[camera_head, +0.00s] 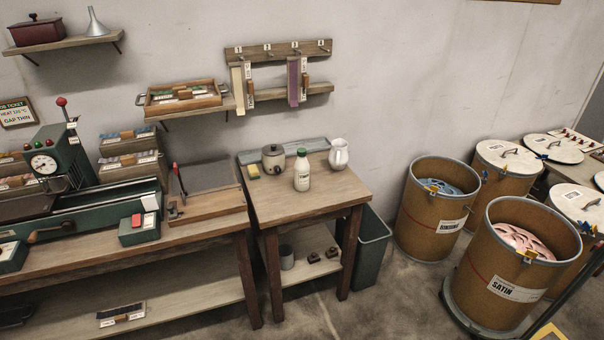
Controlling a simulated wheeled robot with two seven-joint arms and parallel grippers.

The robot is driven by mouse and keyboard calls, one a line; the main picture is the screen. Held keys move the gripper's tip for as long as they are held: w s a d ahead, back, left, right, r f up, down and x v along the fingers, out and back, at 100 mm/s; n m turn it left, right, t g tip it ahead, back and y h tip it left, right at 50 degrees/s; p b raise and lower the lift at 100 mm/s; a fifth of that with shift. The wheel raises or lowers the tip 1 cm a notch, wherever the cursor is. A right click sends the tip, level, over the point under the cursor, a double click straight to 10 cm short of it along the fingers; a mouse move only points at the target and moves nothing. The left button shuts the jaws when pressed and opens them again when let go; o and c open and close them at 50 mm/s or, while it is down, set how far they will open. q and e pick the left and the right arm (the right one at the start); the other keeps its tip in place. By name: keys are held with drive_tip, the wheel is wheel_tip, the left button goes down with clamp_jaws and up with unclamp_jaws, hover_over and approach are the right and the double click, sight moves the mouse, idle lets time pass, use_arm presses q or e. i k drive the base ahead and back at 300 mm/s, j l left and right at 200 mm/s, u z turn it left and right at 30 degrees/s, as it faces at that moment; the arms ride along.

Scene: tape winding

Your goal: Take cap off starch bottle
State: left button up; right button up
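The starch bottle (302,173) stands upright on the small wooden table in the middle of the view. It is a whitish bottle with a label too small to read. A green cap (301,152) sits on its top. Neither of my grippers shows in the head view, and nothing touches the bottle.
On the small table (275,208) a lidded grey pot (273,159), a yellow sponge (253,171) and a white pitcher (339,154) stand close around the bottle. The table's front is clear. A workbench is at left; fibre drums (430,222) stand at right.

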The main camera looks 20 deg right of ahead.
sight(301, 167)
drive_tip(key=i+l, duration=0.15)
drive_tip(key=l, duration=0.25)
drive_tip(key=i+l, duration=0.15)
drive_tip(key=l, duration=0.25)
drive_tip(key=i+l, duration=0.15)
drive_tip(key=l, duration=0.25)
drive_tip(key=i+l, duration=0.15)
drive_tip(key=l, duration=0.25)
